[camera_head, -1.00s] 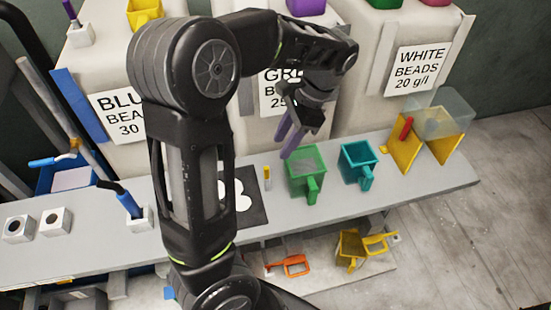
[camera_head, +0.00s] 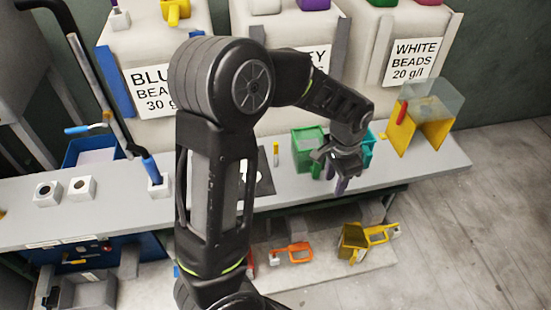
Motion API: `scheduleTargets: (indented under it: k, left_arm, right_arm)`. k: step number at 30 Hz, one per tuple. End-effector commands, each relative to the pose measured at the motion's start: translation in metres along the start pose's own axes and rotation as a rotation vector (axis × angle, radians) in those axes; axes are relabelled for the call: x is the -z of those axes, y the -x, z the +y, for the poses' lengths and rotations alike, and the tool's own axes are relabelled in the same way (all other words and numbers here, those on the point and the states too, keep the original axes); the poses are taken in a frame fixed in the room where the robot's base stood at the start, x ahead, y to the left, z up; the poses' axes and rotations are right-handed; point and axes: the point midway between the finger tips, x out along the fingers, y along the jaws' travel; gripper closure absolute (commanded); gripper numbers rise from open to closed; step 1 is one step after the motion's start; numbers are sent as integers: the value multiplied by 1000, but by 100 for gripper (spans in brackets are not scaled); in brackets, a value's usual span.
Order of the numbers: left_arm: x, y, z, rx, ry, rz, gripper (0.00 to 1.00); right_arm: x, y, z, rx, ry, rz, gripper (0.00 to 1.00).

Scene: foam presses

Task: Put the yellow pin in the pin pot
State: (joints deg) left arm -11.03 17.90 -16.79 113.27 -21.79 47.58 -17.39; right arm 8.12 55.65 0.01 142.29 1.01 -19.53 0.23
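A small yellow pin (camera_head: 276,154) stands upright on the bench, beside the dark mat and left of the green cup. I cannot tell which thing is the pin pot. My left gripper (camera_head: 337,180), with purple fingers, hangs in front of the green cup (camera_head: 306,150) and the teal cup (camera_head: 367,150), partly hiding both. It is right of the pin and apart from it. Its fingers look parted, with nothing seen between them. My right gripper is out of view.
White blocks with dark holes (camera_head: 47,192) sit at the bench's left. A yellow stand (camera_head: 435,125) with a clear top is at the right end. Large bead bins line the back. An orange-handled tool (camera_head: 293,253) and a yellow scoop (camera_head: 353,243) lie on the lower shelf.

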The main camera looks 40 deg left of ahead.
Motion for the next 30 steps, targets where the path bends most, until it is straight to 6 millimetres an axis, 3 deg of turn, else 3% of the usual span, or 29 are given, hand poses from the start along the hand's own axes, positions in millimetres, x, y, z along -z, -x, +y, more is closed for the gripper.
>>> scheduleTargets:
  k: [5, 9, 11, 12, 15, 18, 21, 30]
  left_arm:
    - [27, -58, 43, -62, 88, 128, 61]
    - [32, -131, 102, -156, 235, 221, 61]
    - [18, -170, 136, -208, 326, 235, 61]
    - [3, -196, 160, -241, 390, 230, 61]
    - [-42, -243, 210, -305, 528, 180, 61]
    - [-78, -266, 243, -343, 598, 117, 61]
    - [-98, -275, 260, -367, 626, 72, 61]
    - [-104, -276, 266, -374, 630, 58, 61]
  right_arm:
    - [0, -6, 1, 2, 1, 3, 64]
    - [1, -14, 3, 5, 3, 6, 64]
    - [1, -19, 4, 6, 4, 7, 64]
    - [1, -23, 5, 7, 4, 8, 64]
    - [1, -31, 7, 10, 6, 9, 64]
    - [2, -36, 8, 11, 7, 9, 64]
    - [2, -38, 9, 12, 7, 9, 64]
    - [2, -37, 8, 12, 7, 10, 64]
